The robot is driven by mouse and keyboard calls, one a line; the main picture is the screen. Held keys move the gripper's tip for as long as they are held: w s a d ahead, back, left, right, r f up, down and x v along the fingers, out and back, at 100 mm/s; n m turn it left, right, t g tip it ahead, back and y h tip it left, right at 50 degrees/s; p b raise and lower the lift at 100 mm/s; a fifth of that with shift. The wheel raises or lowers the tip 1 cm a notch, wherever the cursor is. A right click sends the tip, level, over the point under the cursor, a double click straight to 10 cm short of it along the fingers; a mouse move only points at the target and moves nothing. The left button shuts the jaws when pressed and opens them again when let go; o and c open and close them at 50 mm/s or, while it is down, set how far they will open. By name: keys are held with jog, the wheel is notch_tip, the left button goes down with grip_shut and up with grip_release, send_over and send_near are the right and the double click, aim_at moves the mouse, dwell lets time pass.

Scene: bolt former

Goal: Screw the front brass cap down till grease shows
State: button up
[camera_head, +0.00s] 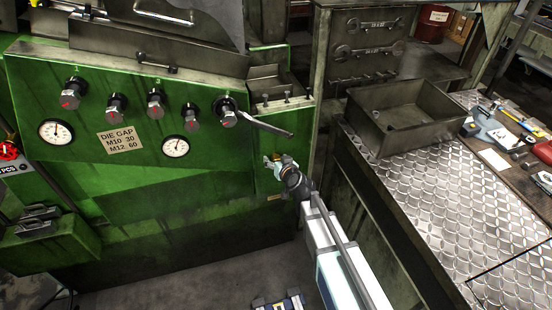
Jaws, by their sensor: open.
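My gripper (273,163) is at the right-hand end of the green machine's front panel (210,185), below the long grey lever. It is open, with its fingers toward the panel. A small brass-yellow spot shows at the fingertips; it may be the front brass cap, but it is too small and too covered by the gripper to be sure. I cannot tell whether the fingers touch it. No grease can be made out. My arm reaches up to the panel from the lower right.
A long lever (262,126) juts right just above my gripper. Several black knobs and two round gauges (56,132) line the panel beside a "DIE GAP" plate (120,140). A metal bin (405,115) and a tread-plate bench (450,200) stand right. Floor shows below the machine.

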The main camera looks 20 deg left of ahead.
jog(key=c, duration=1.1)
jog(key=shift+c, duration=0.2)
